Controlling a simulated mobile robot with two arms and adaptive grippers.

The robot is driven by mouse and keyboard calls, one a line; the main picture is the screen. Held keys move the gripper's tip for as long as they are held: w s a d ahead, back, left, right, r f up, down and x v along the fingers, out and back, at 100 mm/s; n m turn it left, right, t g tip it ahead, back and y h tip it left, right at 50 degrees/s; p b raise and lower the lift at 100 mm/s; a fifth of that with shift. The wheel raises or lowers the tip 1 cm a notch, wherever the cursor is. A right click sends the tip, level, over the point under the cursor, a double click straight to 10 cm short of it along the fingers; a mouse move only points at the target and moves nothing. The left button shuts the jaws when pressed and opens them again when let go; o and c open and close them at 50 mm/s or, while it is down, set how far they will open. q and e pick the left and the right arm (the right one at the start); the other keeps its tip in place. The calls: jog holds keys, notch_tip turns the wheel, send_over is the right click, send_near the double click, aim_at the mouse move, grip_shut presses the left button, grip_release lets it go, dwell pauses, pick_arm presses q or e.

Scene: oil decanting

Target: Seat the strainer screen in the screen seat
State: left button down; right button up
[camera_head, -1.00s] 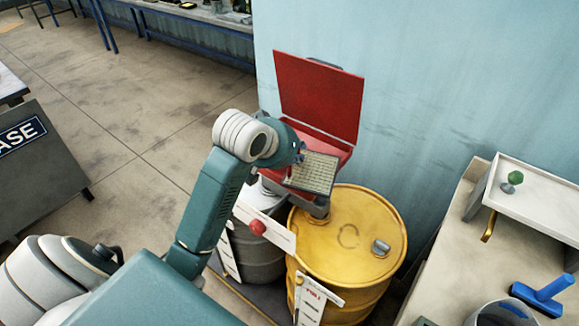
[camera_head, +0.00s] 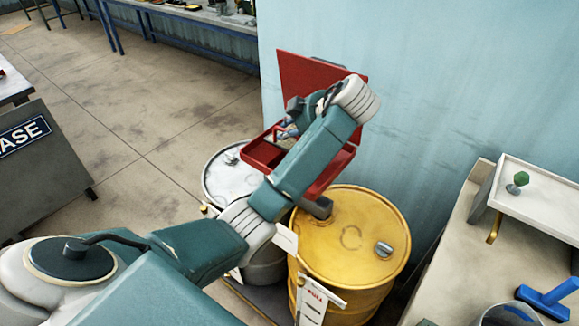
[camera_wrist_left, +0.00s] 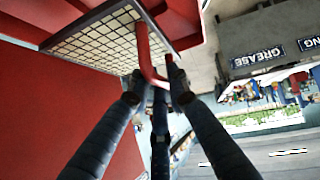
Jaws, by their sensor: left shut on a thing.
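The strainer screen (camera_wrist_left: 100,42) is a framed wire mesh with a red handle (camera_wrist_left: 146,45); it shows in the left wrist view. My left gripper (camera_wrist_left: 152,82) is shut on the handle. The mesh is close to red walls, but I cannot tell whether it touches the seat. In the head view the screen is hidden behind my left arm. The red box (camera_head: 264,154) with its raised red lid (camera_head: 300,73) stands behind the yellow drum; the screen seat inside is mostly hidden. My left gripper (camera_head: 288,131) is over this box. My right gripper is out of view.
A yellow drum (camera_head: 345,240) and a grey drum (camera_head: 222,168) stand below the red box. A pale wall (camera_head: 440,80) rises behind. At right a bench carries a white tray (camera_head: 545,185) and a blue tool (camera_head: 548,297). Open floor lies at left.

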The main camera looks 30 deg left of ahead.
aim_at(288, 148)
pick_arm(q)
notch_tip(288, 148, down, 6)
jog(key=shift+f+b, duration=0.25)
jog(key=shift+b, duration=0.95)
jog(key=shift+f+p, duration=0.2)
jog(key=shift+p, duration=0.15)
notch_tip(288, 148, down, 5)
jog(key=shift+r+p, duration=0.1)
jog(key=shift+p, duration=0.25)
jog(key=c, duration=2)
grip_release()
jog(key=shift+o, duration=0.4)
jog(key=shift+d, duration=0.1)
